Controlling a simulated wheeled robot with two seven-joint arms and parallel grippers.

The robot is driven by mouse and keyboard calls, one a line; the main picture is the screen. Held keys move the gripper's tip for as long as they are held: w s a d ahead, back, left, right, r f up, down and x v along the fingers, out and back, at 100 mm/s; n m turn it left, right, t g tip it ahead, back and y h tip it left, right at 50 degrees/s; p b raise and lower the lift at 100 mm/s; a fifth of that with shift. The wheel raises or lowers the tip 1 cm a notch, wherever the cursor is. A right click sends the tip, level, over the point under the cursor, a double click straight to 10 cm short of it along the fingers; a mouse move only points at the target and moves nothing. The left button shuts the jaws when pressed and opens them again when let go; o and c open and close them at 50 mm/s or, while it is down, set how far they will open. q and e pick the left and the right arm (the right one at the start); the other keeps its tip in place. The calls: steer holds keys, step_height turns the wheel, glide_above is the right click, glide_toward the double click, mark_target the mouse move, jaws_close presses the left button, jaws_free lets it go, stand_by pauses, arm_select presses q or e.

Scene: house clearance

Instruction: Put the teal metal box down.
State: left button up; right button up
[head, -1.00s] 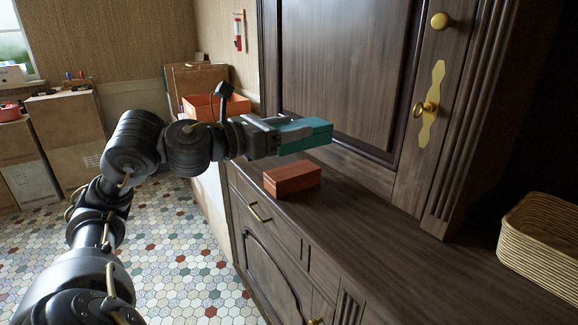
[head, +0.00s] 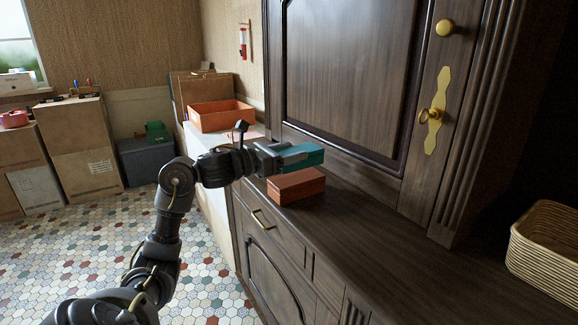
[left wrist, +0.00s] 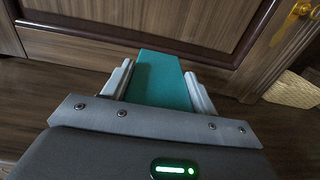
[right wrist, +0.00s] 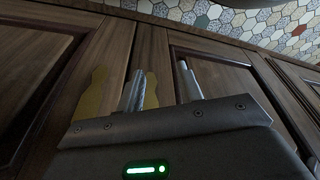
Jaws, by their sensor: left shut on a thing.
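The teal metal box (head: 308,158) is held by my left gripper (head: 290,157), which is shut on it, over the dark wood cabinet's ledge (head: 375,230). In the head view it shows just above and behind a red-brown box (head: 297,187) on that ledge. I cannot tell whether the teal box touches the ledge or the red-brown box. In the left wrist view the teal box (left wrist: 162,80) lies between the two fingers and points towards the cabinet's upper door. My right gripper (right wrist: 160,85) is open and empty in the right wrist view, facing the cabinet's wood panels.
The cabinet's upper door (head: 350,80) rises behind the ledge. A wicker basket (head: 548,250) stands at the right end. The ledge between it and the red-brown box is clear. An orange open box (head: 220,117) and cardboard boxes (head: 85,150) are farther back left.

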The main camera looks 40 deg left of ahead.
arm_select(q)
steer(key=f, duration=0.3)
steer(key=shift+w+a+f, duration=0.25)
steer(key=shift+f, duration=0.15)
arm_select(e)
steer(key=shift+s+f, duration=0.1)
steer(key=shift+s, duration=0.05)
arm_select(q)
steer(key=o, duration=1.1)
arm_select(e)
steer(key=shift+w+r, duration=0.2)
steer(key=shift+r, duration=0.25)
steer(key=shift+r, duration=0.1)
